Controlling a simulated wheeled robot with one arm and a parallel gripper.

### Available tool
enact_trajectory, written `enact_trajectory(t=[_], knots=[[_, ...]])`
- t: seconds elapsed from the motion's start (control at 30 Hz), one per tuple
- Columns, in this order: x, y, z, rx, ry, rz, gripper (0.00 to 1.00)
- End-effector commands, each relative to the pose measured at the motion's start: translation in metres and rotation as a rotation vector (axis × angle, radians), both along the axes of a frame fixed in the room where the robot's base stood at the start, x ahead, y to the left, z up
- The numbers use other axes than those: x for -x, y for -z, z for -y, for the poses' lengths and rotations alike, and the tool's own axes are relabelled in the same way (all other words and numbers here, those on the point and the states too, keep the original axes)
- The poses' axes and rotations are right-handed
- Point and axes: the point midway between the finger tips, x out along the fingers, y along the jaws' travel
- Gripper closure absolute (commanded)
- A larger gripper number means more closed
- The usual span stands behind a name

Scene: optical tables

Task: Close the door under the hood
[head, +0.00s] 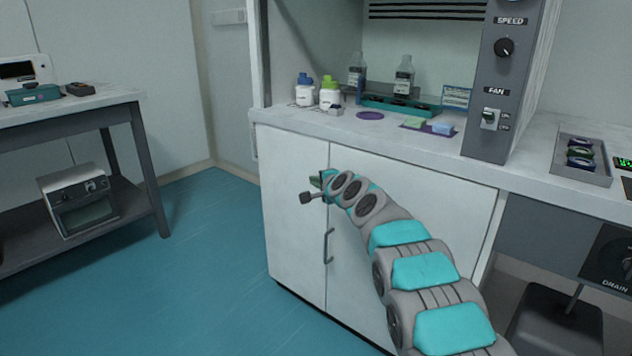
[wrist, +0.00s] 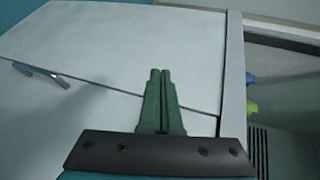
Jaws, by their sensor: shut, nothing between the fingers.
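The white cabinet under the hood has a left door (head: 290,215) and a right door (head: 430,205), which look about flush. A thin dark seam runs between them; I cannot tell if a slight gap remains. A grey handle (head: 328,246) is beside the seam, and handle metal also shows in the wrist view (wrist: 42,73). My gripper (head: 317,180) is in front of the upper doors near the seam. In the wrist view its green fingers (wrist: 160,74) are together and empty, pointing along the door faces. Contact with a door cannot be told. My arm hides part of the right door.
The hood counter (head: 285,118) above the doors holds bottles (head: 330,92) and a teal tray (head: 400,106). A side table (head: 100,102) with a device on its lower shelf stands left. The blue floor (head: 205,250) between is clear.

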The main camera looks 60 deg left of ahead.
Motion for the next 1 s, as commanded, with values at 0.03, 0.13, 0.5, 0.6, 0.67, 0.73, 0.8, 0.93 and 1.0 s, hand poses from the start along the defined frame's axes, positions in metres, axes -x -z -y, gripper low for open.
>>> enact_trajectory(t=[0.03,0.13,0.5,0.6,0.67,0.73,0.8,0.93,1.0], knots=[[0.000,0.000,0.000,0.000,0.000,0.000,1.00],[0.000,0.000,0.001,0.000,0.000,0.000,1.00],[0.004,-0.006,0.028,-0.001,0.003,0.002,1.00],[0.007,-0.007,0.038,0.002,0.001,0.000,1.00],[0.008,-0.010,0.044,0.001,0.002,0.001,1.00],[0.010,-0.012,0.050,0.000,0.001,0.001,1.00],[0.012,-0.015,0.055,0.000,0.000,0.001,1.00],[0.013,-0.019,0.065,0.001,0.000,0.001,1.00],[0.014,-0.020,0.069,0.001,0.001,0.000,1.00]])
